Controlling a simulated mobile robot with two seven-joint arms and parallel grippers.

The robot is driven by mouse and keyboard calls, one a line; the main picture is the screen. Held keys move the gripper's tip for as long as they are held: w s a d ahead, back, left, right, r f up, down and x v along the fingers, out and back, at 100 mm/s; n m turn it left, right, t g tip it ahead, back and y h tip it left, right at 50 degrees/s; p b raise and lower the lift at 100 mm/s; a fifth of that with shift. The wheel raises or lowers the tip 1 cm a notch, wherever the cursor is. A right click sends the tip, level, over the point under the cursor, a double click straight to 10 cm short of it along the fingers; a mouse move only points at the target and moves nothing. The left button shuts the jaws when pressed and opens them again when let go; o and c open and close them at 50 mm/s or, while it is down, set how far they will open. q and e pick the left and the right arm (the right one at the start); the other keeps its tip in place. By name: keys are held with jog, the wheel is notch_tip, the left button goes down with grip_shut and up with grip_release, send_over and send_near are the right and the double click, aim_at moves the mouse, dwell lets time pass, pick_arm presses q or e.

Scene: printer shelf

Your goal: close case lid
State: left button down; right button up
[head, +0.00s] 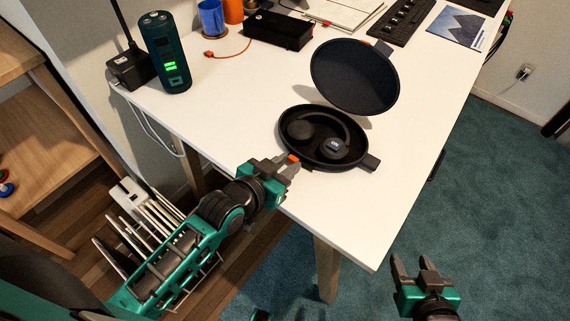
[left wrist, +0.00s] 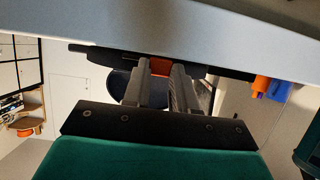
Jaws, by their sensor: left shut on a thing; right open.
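The black headphone case stands open on the white table, its base (head: 288,147) holding dark headphones (head: 334,148). Its oval lid (head: 352,75) is raised behind the base. My left gripper (head: 294,164) is at the base's front left edge, shut on a small orange tab (head: 293,158). In the left wrist view the orange tab (left wrist: 160,67) shows between the fingers, against the case's dark edge. How the tab joins the case is hidden. My right gripper (head: 412,259) is open and empty, beyond the table's right front edge, apart from the case.
A black box (head: 278,31), an orange cable (head: 228,53) and a dark keypad-like device (head: 403,20) lie behind the case. A dark green device with lit bars (head: 167,55) stands at the left. The table's front right part is clear.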

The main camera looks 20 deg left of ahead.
pick_arm(q)
jog(key=shift+r+p, duration=0.1)
jog(key=shift+p, duration=0.8)
jog(key=shift+d, duration=0.1)
jog(key=c, duration=0.9)
grip_release()
jog(key=shift+s, duration=0.15)
jog(key=p+v, duration=0.1)
jog(key=v, duration=1.1)
jog(key=shift+s+p, duration=0.3)
